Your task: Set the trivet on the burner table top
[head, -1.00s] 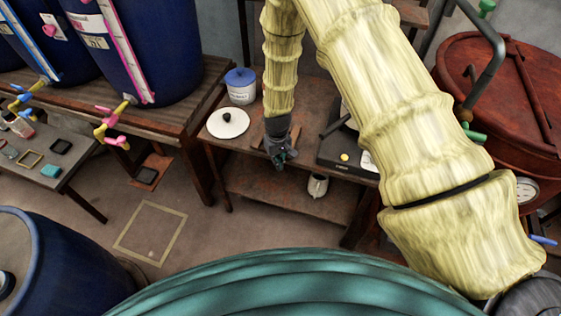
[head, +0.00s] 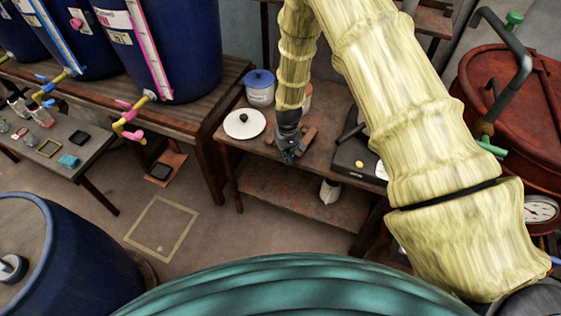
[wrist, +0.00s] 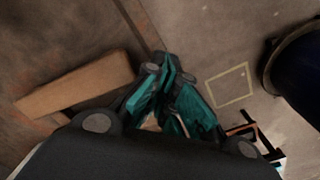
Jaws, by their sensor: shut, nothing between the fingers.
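A brown wooden piece, which looks like the trivet (head: 308,134), lies on the burner table top (head: 262,150), just right of my gripper (head: 288,158) in the head view. It appears as a pale wooden bar (wrist: 75,86) left of the fingers in the wrist view, partly hidden by my gripper. My gripper's teal fingers (wrist: 167,72) are together and empty, beside the wood and near the table's front edge. A black burner unit (head: 354,158) stands right of the wood, partly hidden by my arm.
A white lid with a black knob (head: 244,124) and a blue-lidded tub (head: 260,88) stand at the table's left. A pale jug (head: 329,191) is on the lower shelf. A red vat (head: 515,100) stands at right. Blue barrels (head: 175,50) line the left bench.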

